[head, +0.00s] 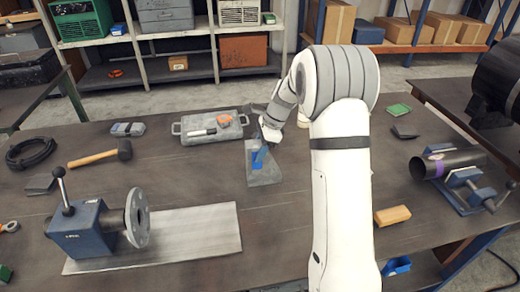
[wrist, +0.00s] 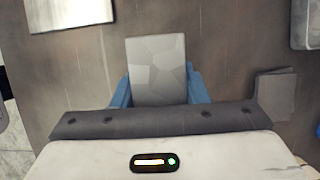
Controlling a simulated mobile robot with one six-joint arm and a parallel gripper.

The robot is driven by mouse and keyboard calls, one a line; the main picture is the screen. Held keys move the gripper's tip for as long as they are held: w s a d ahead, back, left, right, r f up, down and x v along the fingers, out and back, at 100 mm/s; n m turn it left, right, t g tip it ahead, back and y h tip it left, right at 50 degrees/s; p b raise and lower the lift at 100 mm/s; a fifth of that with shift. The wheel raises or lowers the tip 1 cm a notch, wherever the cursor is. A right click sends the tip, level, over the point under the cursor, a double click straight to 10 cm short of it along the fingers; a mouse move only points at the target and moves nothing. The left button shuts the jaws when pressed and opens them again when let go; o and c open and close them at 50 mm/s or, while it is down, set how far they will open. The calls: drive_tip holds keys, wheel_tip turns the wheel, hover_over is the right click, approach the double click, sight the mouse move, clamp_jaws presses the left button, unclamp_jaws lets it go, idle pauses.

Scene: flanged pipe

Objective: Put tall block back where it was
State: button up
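The tall block is a grey, faceted piece. In the wrist view the block (wrist: 157,65) sits between the two blue fingers of my gripper (wrist: 158,92), with a finger close against each side. In the head view the grey block (head: 264,178) is at the middle of the table, with a blue fingertip of my gripper (head: 259,158) in front of it. My gripper looks shut on it. Whether its base touches the table is unclear. My arm hides the area to the right of it.
A grey tray (head: 182,139) with tools lies behind left. A metal plate (head: 200,235) and blue flange fixture (head: 85,236) stand front left; a mallet (head: 100,155) lies beyond. A pipe in a vise (head: 450,163) and wooden block (head: 392,215) are right. Table between fixture and block is clear.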

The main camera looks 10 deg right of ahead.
sight(272, 158)
drive_tip(key=o, duration=0.5)
drive_tip(key=shift+c, duration=0.2)
drive_tip(key=v, duration=1.2)
drive_tip(key=s+a+r+n+t+h, duration=0.1)
drive_tip(key=s+r+n, duration=0.1)
drive_tip(key=s+n, duration=0.5)
drive_tip(key=s+a+r+n+h, duration=0.2)
drive_tip(key=s, duration=0.8)
drive_tip(key=s+f+n+t+h, duration=0.1)
drive_tip(key=s+f+n, duration=0.3)
drive_tip(key=s+n, duration=0.5)
drive_tip(key=s+d+t, duration=0.1)
drive_tip(key=s, duration=0.5)
drive_tip(key=shift+f+b, duration=0.2)
drive_tip(key=shift+b, duration=0.15)
